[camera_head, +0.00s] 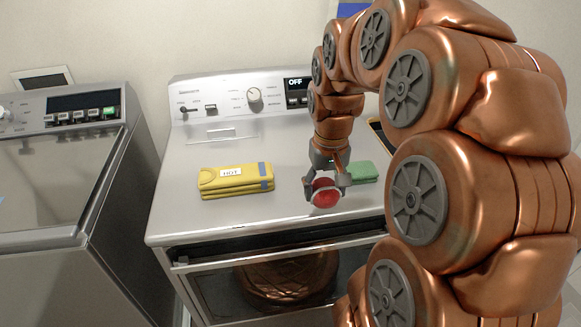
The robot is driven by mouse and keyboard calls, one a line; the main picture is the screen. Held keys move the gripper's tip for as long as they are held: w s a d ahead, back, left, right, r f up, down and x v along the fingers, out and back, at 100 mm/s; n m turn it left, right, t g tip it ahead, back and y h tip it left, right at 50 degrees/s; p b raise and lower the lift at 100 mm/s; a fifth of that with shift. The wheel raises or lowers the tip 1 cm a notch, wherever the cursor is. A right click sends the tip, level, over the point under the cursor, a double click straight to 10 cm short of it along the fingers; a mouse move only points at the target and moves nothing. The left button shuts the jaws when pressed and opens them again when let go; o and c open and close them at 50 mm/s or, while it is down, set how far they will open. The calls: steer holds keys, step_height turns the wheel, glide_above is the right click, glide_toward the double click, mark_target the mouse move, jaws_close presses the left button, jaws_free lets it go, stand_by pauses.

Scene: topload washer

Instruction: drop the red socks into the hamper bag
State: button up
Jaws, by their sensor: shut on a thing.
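The red socks (325,196) show as a rounded red bundle near the front right of the washer top. My gripper (326,188) points down and is shut on the red socks, with a finger on each side of them. I cannot tell whether the bundle touches the surface or is held just above it. I do not see a hamper bag in this view. My arm covers the right part of the picture.
A folded yellow cloth (235,180) labelled HOT lies on the washer top (190,222), left of my gripper. A green folded item (362,171) lies just right of it. A second machine (60,190) stands at left. The control panel (235,98) rises behind.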

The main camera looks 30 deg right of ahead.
steer(key=w+d+p, duration=0.1)
steer(key=w, duration=0.3)
steer(key=w+d+f+p, duration=0.1)
steer(key=w+d+p, duration=0.1)
steer(key=w, duration=0.3)
steer(key=w+d+p, duration=0.1)
steer(key=w, duration=0.4)
steer(key=shift+w+d+f, duration=0.1)
steer(key=shift+d+f, duration=0.1)
steer(key=shift+d, duration=0.2)
steer(key=shift+f+p, duration=1.1)
steer(key=shift+f, duration=0.65)
steer(key=shift+f, duration=0.15)
steer(key=o, duration=1.1)
